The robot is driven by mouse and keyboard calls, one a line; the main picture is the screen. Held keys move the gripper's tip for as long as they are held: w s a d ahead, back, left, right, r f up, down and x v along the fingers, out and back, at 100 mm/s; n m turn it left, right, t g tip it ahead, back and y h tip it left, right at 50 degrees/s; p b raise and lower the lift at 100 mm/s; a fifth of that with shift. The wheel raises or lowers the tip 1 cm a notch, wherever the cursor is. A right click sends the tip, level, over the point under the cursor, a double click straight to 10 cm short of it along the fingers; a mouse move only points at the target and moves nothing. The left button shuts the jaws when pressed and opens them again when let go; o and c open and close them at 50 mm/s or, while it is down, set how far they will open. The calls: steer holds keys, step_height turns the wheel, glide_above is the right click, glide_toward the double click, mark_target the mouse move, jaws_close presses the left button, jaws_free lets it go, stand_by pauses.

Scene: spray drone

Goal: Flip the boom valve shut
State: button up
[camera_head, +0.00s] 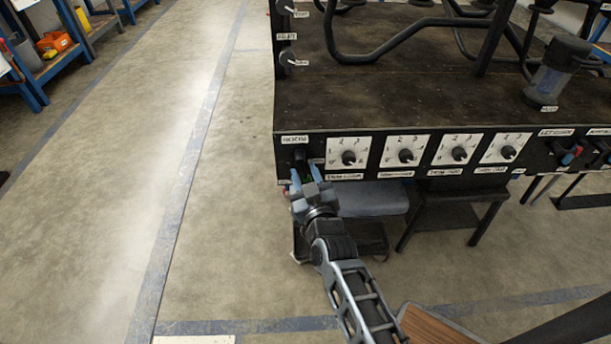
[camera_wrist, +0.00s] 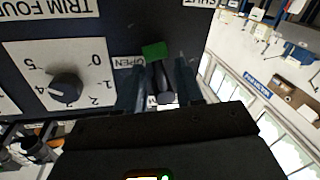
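The valve lever in the wrist view has a green part (camera_wrist: 155,50) and a dark handle (camera_wrist: 165,92) with a grey end. It sits on the dark panel between an OPEN label (camera_wrist: 128,62) and a SHUT label (camera_wrist: 200,2), closer to OPEN. My gripper (camera_head: 305,170) is at the left end of the panel front in the head view, below a small white label (camera_head: 294,140). In the wrist view my gripper (camera_wrist: 160,66) has its fingers apart, one on each side of the handle. Contact with the handle cannot be told. The lever's base is partly hidden.
A row of dials with white faces (camera_head: 348,157) runs along the panel to the right of my gripper. The floor to the left is free.

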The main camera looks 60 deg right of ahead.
jaws_close()
stand_by(0.3)
steer(key=m, duration=0.3)
steer(key=shift+w+a+f+h, duration=0.1)
steer(key=shift+w+a+h, duration=0.15)
steer(key=shift+w+h, duration=0.1)
jaws_free()
